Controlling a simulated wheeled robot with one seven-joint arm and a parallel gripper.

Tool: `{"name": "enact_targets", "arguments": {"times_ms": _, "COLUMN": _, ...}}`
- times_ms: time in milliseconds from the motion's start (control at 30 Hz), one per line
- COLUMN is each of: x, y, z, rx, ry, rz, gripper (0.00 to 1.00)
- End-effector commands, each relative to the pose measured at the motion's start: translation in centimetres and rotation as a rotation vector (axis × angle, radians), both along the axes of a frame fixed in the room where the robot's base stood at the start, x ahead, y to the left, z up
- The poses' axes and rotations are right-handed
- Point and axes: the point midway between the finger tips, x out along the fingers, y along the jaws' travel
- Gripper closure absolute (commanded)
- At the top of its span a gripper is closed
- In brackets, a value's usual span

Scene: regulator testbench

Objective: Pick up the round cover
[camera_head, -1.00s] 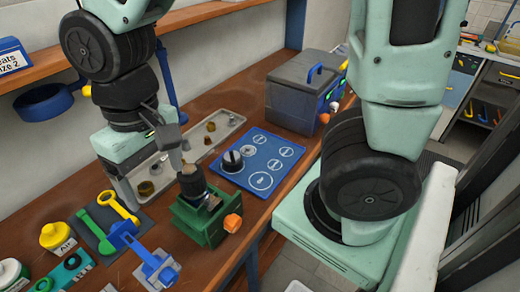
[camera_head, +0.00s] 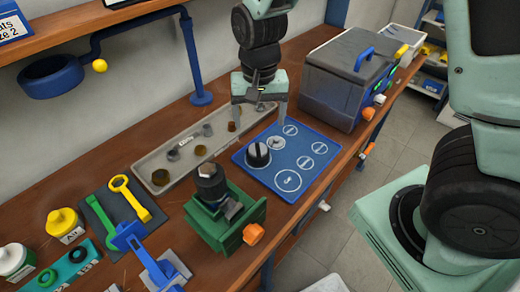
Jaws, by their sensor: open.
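My gripper (camera_head: 260,112) is open and empty, pointing down at the back, over the far end of the parts tray and the back edge of the blue mat. A black round piece with a lighter mark on top (camera_head: 257,155) sits on the blue mat (camera_head: 318,172), just in front of and below the fingers. It may be the round cover, but I cannot be sure. The mat also bears several white printed circles. A green vise (camera_head: 208,228) holds an upright dark cylindrical body (camera_head: 211,184) left of the mat.
A grey parts tray (camera_head: 140,166) with several small brass and grey parts lies behind the vise. A grey toolbox (camera_head: 335,88) stands right of the gripper. Green and yellow wrenches (camera_head: 140,202) lie at left. A blue pipe (camera_head: 202,97) runs along the wall.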

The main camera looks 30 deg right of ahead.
Motion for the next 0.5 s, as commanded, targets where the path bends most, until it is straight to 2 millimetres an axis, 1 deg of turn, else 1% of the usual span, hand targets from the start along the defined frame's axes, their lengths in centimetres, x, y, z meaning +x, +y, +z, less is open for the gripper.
{"name": "enact_targets", "arguments": {"times_ms": 33, "x": -0.1, "y": -0.1, "z": -1.2, "rx": -0.002, "ry": 0.006, "rz": -0.002, "gripper": 0.19}}
{"name": "enact_targets", "arguments": {"times_ms": 100, "x": -0.1, "y": 0.0, "z": -2.5, "rx": -0.002, "ry": 0.005, "rz": 0.000, "gripper": 0.19}}
{"name": "enact_targets", "arguments": {"times_ms": 200, "x": -0.1, "y": 0.0, "z": -4.0, "rx": -0.001, "ry": 0.003, "rz": -0.001, "gripper": 0.19}}
{"name": "enact_targets", "arguments": {"times_ms": 500, "x": -0.3, "y": 0.2, "z": -6.2, "rx": -0.001, "ry": 0.003, "rz": 0.001, "gripper": 0.19}}
